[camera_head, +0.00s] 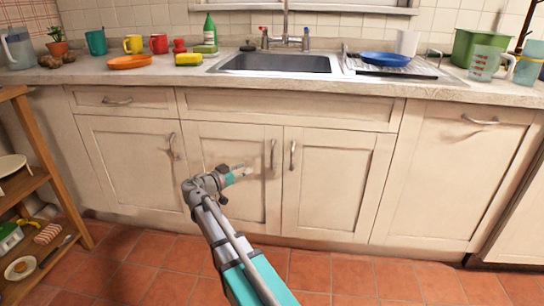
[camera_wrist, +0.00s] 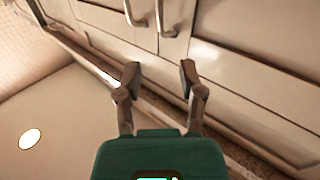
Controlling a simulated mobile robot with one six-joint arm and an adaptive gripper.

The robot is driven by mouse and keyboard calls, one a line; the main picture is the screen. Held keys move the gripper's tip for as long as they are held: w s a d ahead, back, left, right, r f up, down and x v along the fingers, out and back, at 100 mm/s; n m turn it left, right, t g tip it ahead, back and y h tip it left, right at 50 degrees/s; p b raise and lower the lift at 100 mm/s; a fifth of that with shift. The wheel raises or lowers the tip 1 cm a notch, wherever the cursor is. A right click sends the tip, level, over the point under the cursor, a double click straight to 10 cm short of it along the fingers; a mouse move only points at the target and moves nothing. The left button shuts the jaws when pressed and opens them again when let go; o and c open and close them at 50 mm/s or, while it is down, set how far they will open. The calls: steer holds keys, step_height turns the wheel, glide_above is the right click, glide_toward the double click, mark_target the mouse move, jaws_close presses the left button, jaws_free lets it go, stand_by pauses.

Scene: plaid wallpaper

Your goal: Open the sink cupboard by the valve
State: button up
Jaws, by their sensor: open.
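The sink cupboard has a left door (camera_head: 225,190) and a right door (camera_head: 333,185) below the sink (camera_head: 275,63), both shut. The left door's upright metal handle (camera_head: 272,156) and the right door's handle (camera_head: 292,156) stand side by side at the middle seam. My gripper (camera_head: 243,172) is in front of the left door, left of its handle. In the wrist view my gripper (camera_wrist: 160,72) has its two fingers spread with nothing between them. Two metal handles show beyond the fingertips, one (camera_wrist: 165,18) in line with the gap. No valve is visible on the doors.
A tap (camera_head: 285,40) with red and blue ends stands behind the sink. A dish rack (camera_head: 395,67) holds a blue plate. A wooden shelf (camera_head: 40,180) stands at the left. The tiled floor (camera_head: 420,280) at front right is clear.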

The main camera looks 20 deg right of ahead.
mark_target(272, 153)
steer(key=x, duration=1.3)
steer(key=shift+d, duration=0.1)
jaws_close()
